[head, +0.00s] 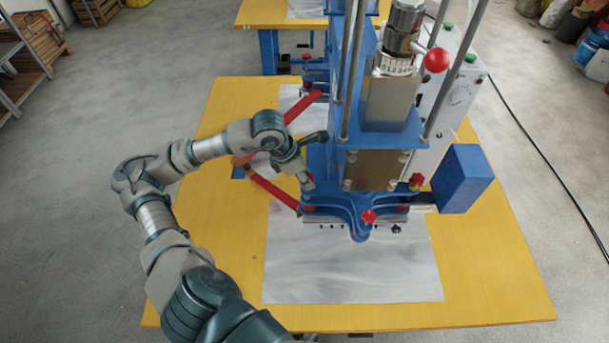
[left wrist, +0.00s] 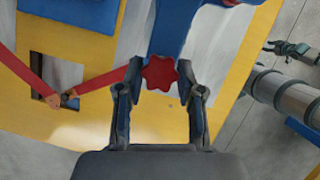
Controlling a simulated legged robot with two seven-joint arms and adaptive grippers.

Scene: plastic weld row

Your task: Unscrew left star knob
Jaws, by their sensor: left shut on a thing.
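The left star knob (left wrist: 160,73) is red and lobed, and sits at the end of a blue arm of the press in the left wrist view. My left gripper (left wrist: 160,88) has one finger on each side of it and is shut on it. In the head view my left gripper (head: 306,182) reaches the left side of the blue press (head: 320,160) and hides this knob. At the right of the left wrist view a small dark jaw-like shape (left wrist: 290,48) looks like my right gripper, too small to read. The head view does not show it.
Other red star knobs sit at the press front (head: 368,216) and right (head: 416,180). Red bars (head: 272,190) slant beside my left gripper. A blue box (head: 462,178) juts out at the right. The yellow table (head: 480,270) is clear at the front right.

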